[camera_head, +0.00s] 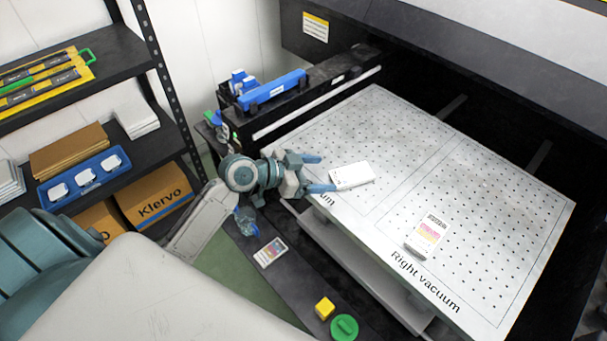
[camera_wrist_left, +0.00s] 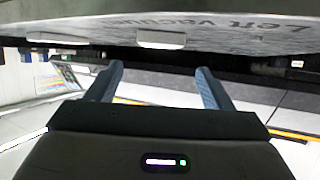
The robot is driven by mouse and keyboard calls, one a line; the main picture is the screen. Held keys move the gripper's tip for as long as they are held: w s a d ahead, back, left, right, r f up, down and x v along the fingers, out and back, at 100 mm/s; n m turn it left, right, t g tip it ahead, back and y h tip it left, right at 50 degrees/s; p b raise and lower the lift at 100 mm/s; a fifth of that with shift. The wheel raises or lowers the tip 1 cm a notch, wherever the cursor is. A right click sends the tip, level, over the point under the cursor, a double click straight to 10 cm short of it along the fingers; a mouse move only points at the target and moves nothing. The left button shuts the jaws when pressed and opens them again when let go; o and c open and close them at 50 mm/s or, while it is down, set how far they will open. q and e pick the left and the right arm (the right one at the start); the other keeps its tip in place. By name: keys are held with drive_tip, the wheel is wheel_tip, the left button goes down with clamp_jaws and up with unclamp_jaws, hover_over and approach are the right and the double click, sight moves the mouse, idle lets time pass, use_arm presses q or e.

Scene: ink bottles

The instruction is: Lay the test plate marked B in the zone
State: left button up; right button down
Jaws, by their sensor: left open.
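A white plate (camera_head: 352,176) lies on the perforated bed, in the half whose label is partly covered by my left gripper. A plate with a coloured print (camera_head: 427,236) lies on the half marked "Right vacuum". A similar printed card (camera_head: 270,252) lies on the dark ledge in front of the bed. I cannot read a letter B on any of them. My left gripper (camera_head: 320,173) is open at the bed's left front edge, its fingers pointing toward the white plate, with nothing between them. The open fingers also show in the left wrist view (camera_wrist_left: 160,86). My right gripper is out of view.
A yellow cube (camera_head: 324,308) and a green round object (camera_head: 343,327) stand on the front ledge. A blue-topped black rail (camera_head: 310,98) borders the bed at the back left. Shelves with a blue tray (camera_head: 86,178) stand at the left. Much of the bed is clear.

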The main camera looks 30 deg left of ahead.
use_arm(q)
drive_tip(key=shift+b+v, duration=0.35)
drive_tip(key=shift+v, duration=1.7)
